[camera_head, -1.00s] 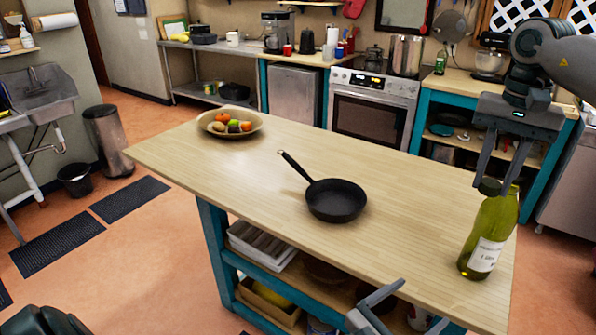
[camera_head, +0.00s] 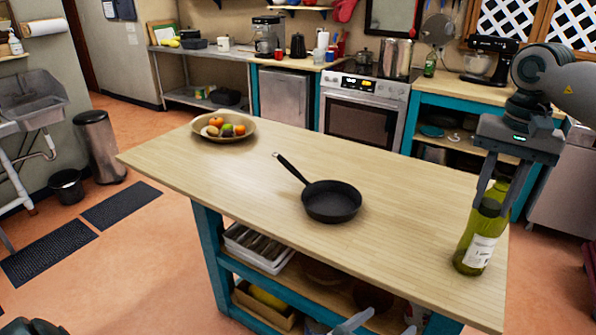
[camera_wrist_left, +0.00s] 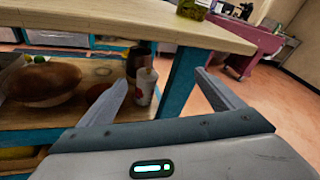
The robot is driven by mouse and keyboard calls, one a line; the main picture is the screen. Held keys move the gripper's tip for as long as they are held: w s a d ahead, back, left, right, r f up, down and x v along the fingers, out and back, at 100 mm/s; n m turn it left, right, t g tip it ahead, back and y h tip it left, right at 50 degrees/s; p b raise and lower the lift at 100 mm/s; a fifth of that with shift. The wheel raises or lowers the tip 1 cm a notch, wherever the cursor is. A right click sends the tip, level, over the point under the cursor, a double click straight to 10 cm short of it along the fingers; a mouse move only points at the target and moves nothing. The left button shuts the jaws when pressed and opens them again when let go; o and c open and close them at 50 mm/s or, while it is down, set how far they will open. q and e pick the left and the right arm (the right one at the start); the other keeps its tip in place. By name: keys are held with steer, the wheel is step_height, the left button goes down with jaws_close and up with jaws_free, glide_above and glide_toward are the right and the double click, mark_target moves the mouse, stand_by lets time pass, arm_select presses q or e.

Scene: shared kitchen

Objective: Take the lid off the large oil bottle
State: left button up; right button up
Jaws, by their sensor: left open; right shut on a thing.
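The large oil bottle (camera_head: 465,250), green with a white label, stands upright at the right end of the wooden table. My right gripper (camera_head: 491,208) is shut on the dark lid (camera_head: 490,206). The lid shows in front of the upper bottle, with green glass above and behind it, so it appears off the bottle's top. The fingers hide part of the bottle, and I cannot tell whether the lid touches it. The bottle's lower end also shows in the left wrist view (camera_wrist_left: 193,8). My left gripper (camera_wrist_left: 160,85) is open and empty, below the tabletop's edge.
A black frying pan (camera_head: 331,201) lies mid-table and a fruit bowl (camera_head: 224,130) stands at the far left. The tabletop (camera_head: 410,245) between pan and bottle is clear. The table's shelf, with a brown bowl (camera_wrist_left: 45,82) and containers, is before my left gripper.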

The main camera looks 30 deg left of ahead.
arm_select(q)
steer(key=s+a+f+n+g+y, duration=0.15)
steer(key=s+a+f+n, duration=0.35)
steer(key=f, duration=0.7)
steer(key=s+a+f+n+g+y, duration=0.1)
steer(key=s+a+f+n+g, duration=0.35)
steer(key=f, duration=0.65)
steer(key=s+a+f+n+g+y, duration=0.1)
steer(key=s+a+f+n+y, duration=0.15)
steer(key=s+f+n, duration=0.65)
steer(key=s+a+f+n+g, duration=0.1)
steer(key=s+f+n, duration=0.3)
steer(key=s, duration=0.7)
steer(key=s+a+f+n+g, duration=0.2)
steer(key=s+f+n, duration=0.3)
steer(key=s+f, duration=0.4)
steer(key=s+a+f+n+g, duration=0.2)
steer(key=s+f+n, duration=0.3)
steer(key=s, duration=0.8)
steer(key=shift+s+f+g, duration=0.3)
steer(key=shift+f+g, duration=0.55)
steer(key=shift+g, duration=0.05)
arm_select(e)
steer(key=s+d+f, duration=1.4)
steer(key=s+d, duration=0.3)
steer(key=shift+d, duration=0.2)
arm_select(q)
steer(key=shift+n, duration=0.25)
